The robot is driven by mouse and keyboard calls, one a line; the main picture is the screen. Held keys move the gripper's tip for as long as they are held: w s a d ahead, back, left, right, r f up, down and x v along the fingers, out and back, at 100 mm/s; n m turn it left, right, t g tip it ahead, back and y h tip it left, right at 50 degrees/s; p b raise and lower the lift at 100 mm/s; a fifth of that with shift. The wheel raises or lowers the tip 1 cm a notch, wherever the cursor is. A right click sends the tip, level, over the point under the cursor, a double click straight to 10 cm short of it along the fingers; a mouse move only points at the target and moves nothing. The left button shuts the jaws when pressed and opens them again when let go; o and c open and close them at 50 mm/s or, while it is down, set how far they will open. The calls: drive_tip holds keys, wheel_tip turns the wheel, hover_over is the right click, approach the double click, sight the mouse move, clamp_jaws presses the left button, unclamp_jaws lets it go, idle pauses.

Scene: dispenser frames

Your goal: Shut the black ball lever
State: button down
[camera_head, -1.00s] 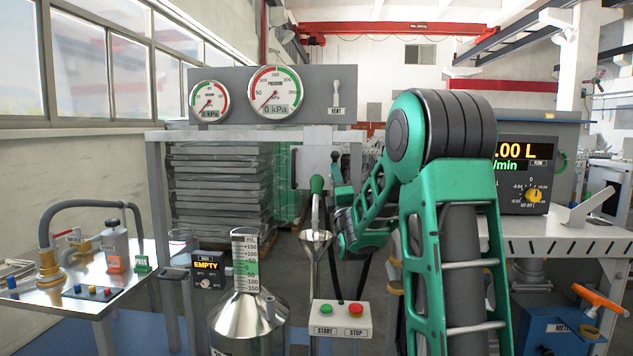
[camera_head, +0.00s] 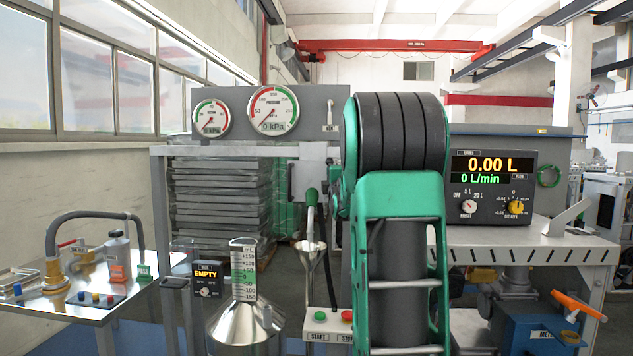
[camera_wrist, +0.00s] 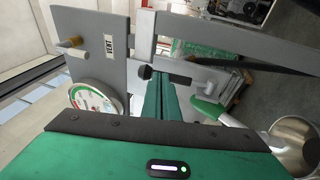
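A black ball (camera_wrist: 145,72) shows in the wrist view, just beyond my gripper, in front of a grey bracket. A short dark bar (camera_wrist: 180,80) lies to its right; I cannot tell whether they are joined. My gripper (camera_wrist: 162,88) reaches up from the bottom of the wrist view, its green fingers close side by side. Its tips are near the ball, but contact and opening are unclear.
The gauge panel (camera_head: 318,110) carries two dials and a VENT toggle (camera_head: 330,112). A green-handled lever (camera_head: 312,198) stands by a funnel (camera_head: 310,248). A steel vessel (camera_head: 243,320) and the START/STOP box (camera_head: 322,325) are below. A flow display (camera_head: 492,187) is at right.

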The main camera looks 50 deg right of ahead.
drive_tip(key=shift+w+d+r, duration=0.25)
drive_tip(key=shift+w+r, duration=0.15)
drive_tip(key=shift+r, duration=0.05)
drive_tip(key=shift+d+r, duration=0.1)
drive_tip(key=shift+r, duration=0.05)
drive_tip(key=shift+s, duration=0.1)
drive_tip(key=r+v, duration=0.3)
drive_tip(key=v, duration=1)
drive_tip(key=shift+s+a+f, duration=0.2)
drive_tip(key=shift+s+a, duration=0.2)
drive_tip(key=shift+a, duration=0.2)
